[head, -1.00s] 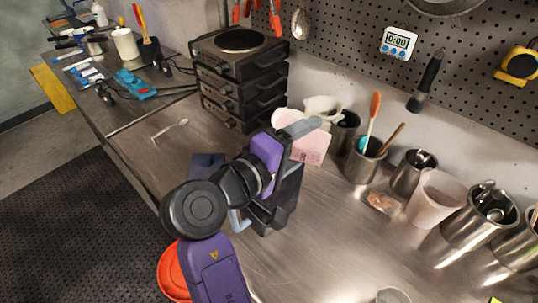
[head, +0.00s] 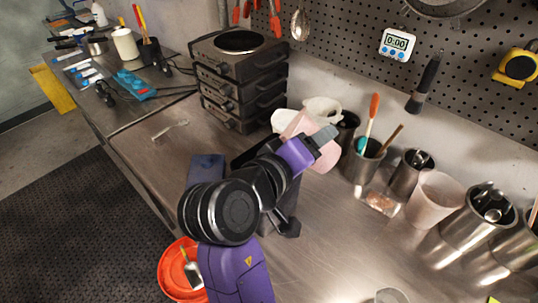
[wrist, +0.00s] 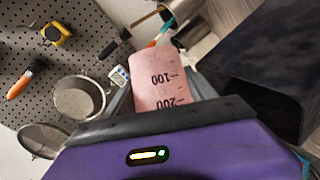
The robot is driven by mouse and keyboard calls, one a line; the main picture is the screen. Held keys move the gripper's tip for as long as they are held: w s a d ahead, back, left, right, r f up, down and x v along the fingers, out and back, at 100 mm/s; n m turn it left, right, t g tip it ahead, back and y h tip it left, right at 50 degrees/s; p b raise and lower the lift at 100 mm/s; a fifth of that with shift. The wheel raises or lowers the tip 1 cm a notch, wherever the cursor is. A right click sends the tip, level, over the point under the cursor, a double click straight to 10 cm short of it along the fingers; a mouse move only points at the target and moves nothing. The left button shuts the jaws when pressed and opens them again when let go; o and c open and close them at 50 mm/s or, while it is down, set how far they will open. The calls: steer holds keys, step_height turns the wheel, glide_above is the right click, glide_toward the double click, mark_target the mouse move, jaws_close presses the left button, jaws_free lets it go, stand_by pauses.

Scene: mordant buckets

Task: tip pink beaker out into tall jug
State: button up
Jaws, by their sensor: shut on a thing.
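The pink beaker (head: 322,157) is held in my gripper (head: 318,141), above the steel bench near the wall. It leans over, and my gripper hides part of it. In the wrist view the pink beaker (wrist: 158,82) shows printed 100 and 200 marks, between the grey fingers. Its contents are hidden. A white jug (head: 323,107) stands behind the beaker; I take it for the tall jug. The beaker and gripper partly cover a white rounded shape (head: 284,120) left of it, and I cannot tell whether that is part of the jug.
To the right are a steel pot with utensils (head: 363,165), a pale translucent beaker (head: 436,200) and steel canisters (head: 480,215). An orange-red bowl (head: 172,275) is at the lower left. The bench front is mostly clear.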

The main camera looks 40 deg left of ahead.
mark_target(328, 165)
steer(key=shift+d+r+m+g+y+p, duration=0.1)
steer(key=shift+r+m+g+y+p, duration=0.35)
steer(key=shift+m, duration=0.45)
steer(key=d+f+m+y+b, duration=0.2)
steer(key=f+m, duration=0.1)
steer(key=w+d+f+m+g+y+b, duration=0.1)
steer(key=shift+d+f+m+b, duration=0.2)
steer(key=shift+m+b, duration=0.1)
steer(key=shift+m, duration=0.1)
step_height(328, 165, down, 6)
steer(key=m+y+b, duration=0.1)
steer(key=b, duration=0.4)
steer(key=shift+w+d+f, duration=0.15)
steer(key=shift+d+f, duration=0.1)
steer(key=shift+d, duration=0.05)
steer(key=shift+r+y, duration=0.1)
steer(key=shift+y, duration=0.15)
step_height(328, 165, up, 6)
steer(key=p, duration=0.6)
